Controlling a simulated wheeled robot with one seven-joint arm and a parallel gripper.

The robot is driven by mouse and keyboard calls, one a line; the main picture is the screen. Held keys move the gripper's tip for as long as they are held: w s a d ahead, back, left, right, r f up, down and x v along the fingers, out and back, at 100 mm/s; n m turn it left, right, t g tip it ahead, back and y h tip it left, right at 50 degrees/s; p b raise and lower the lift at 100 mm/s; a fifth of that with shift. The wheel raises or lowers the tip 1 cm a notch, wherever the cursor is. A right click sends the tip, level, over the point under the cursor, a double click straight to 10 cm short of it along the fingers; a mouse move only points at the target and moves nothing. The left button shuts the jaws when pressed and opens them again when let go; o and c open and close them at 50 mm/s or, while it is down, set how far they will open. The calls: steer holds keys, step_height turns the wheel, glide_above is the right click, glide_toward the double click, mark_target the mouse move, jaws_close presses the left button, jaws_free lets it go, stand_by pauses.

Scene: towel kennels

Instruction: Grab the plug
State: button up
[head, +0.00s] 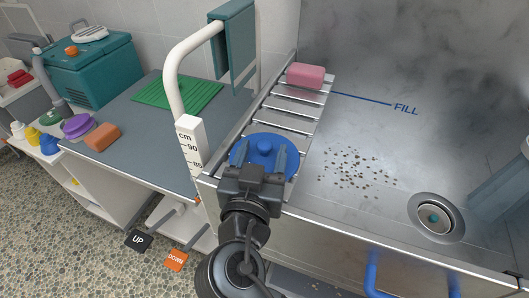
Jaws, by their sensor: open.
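The plug looks to be the blue round disc with a raised knob (264,146), lying on the slatted metal rack at the tub's left end. My gripper (260,156) is open over the disc. Its two fingers stand on either side of the knob, apart from it in this view. I cannot tell how far the fingertips are above the disc. The gripper body hides the near part of the disc.
A pink block (306,76) lies at the rack's far end. The steel tub (380,125) has dark specks and a drain (436,217) at right. A white post (190,145) stands close left of the rack. The grey counter (150,125) lies beyond it.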

jaws_close()
stand_by(0.4)
steer(key=shift+r, duration=0.1)
